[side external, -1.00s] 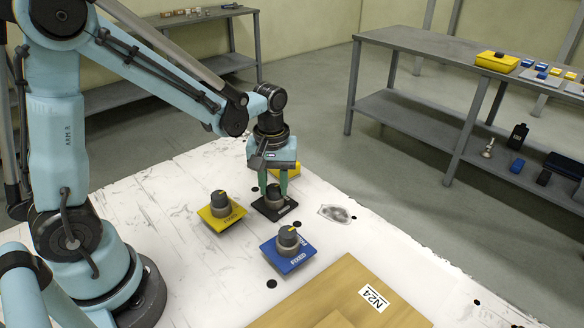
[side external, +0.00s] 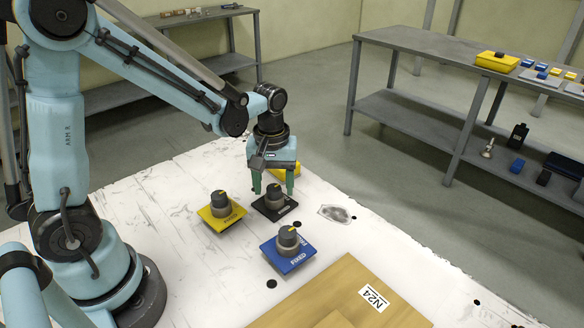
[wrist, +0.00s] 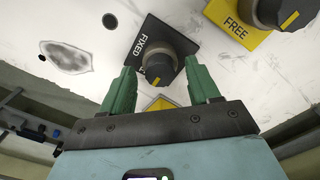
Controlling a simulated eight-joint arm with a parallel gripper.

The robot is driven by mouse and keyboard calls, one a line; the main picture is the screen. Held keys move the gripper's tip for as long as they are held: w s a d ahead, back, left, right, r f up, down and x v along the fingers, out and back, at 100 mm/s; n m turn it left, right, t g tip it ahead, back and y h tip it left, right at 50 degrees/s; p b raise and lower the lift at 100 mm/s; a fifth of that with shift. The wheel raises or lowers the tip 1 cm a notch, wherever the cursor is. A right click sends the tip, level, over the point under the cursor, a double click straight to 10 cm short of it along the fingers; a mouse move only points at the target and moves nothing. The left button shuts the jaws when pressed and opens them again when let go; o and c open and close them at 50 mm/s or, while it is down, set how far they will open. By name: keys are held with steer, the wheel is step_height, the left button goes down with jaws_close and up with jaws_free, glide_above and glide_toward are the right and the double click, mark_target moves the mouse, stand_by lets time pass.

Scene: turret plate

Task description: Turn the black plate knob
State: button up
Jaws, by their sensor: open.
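The black plate (side external: 271,213), marked FIXED in the wrist view (wrist: 148,30), lies on the white table. My gripper (side external: 273,186) is open, pointing down, with one green finger on each side of the knob. In the wrist view, gaps show between the knob and both fingers (wrist: 160,72). The fingers hide part of the plate.
A yellow plate with a knob (side external: 222,212), marked FREE in the wrist view (wrist: 240,34), lies close to the left. A blue plate with a knob (side external: 290,262) is in front. Another yellow piece (side external: 288,166) is behind my gripper. A wooden board (side external: 335,290) lies at the front.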

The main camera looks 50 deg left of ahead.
steer(key=shift+r, duration=0.1)
step_height(320, 180, up, 12)
stand_by(0.6)
steer(key=shift+s, duration=0.1)
steer(key=m+t, duration=0.7)
steer(key=m, duration=0.2)
glide_toward(270, 191)
steer(key=r, duration=0.1)
steer(key=d+r, duration=0.1)
steer(key=r, duration=0.1)
steer(key=shift+d+r, duration=0.15)
steer(key=shift+r, duration=0.05)
